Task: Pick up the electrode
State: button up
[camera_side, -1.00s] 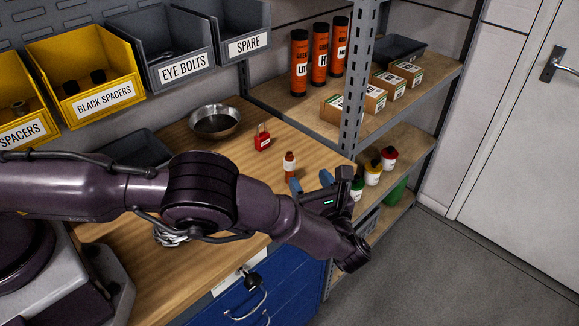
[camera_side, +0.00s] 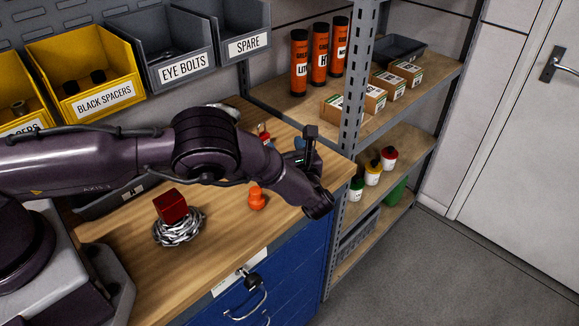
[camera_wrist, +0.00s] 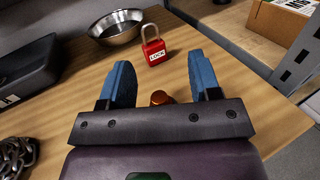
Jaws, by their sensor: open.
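My gripper (camera_wrist: 164,78) is open, with its two blue fingers spread. In the wrist view a copper-coloured round top (camera_wrist: 159,97) shows between the fingers, close to the palm bar, which hides its lower part. It looks apart from both fingers. It may be the electrode, but I cannot confirm this. In the side view my gripper (camera_side: 300,146) is above the back right part of the bench, and my arm hides the space between the fingers. An orange knob-like piece (camera_side: 257,199) stands on the bench in front of my arm.
A red padlock (camera_wrist: 153,50) stands beyond the fingers, beside a metal bowl (camera_wrist: 117,35). A dark tray (camera_wrist: 25,60) lies at left. A chain (camera_side: 178,229) with a red block (camera_side: 171,206) sits at the front left. The shelf post (camera_side: 354,85) rises close to my gripper's right.

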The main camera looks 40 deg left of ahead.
grip_shut()
jog(key=shift+r, duration=0.1)
